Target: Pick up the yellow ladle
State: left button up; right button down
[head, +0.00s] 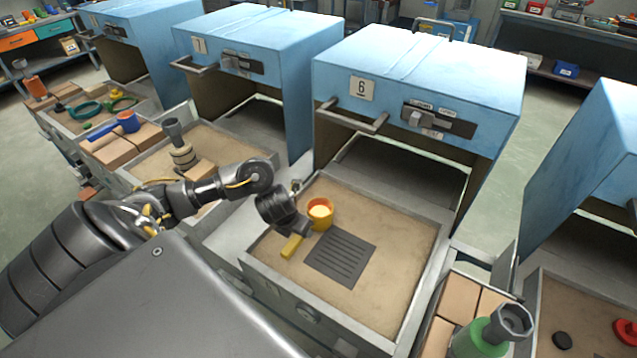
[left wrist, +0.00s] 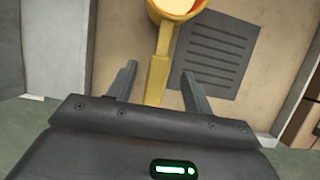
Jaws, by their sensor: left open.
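The yellow ladle (head: 291,247) lies in the sand-coloured tray of the blue oven marked 6. Its orange-yellow cup holds pale, glowing-looking contents (head: 319,211). In the left wrist view the ladle's handle (left wrist: 157,80) runs down between the fingers, with the cup at the top edge. My left gripper (left wrist: 158,85) is open, one finger on each side of the handle, with gaps visible on both sides. In the head view my left gripper (head: 301,229) is over the handle and hides part of it. My right gripper is not in view.
A dark grooved plate (head: 340,258) lies right beside the ladle. The tray's raised metal rim (head: 409,310) surrounds both. The blue oven (head: 420,75) with its handle bar stands behind. A green-bodied tool (head: 482,338) stands at the lower right.

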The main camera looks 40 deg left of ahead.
pick_arm(q)
jog(key=shift+f, duration=0.45)
jog(key=b+x, duration=0.1)
jog(key=x, duration=0.3)
jog(key=shift+w+a+f, duration=0.1)
jog(key=shift+w+f, duration=0.05)
jog(key=shift+f, duration=0.05)
jog(key=shift+r, duration=0.1)
grip_shut()
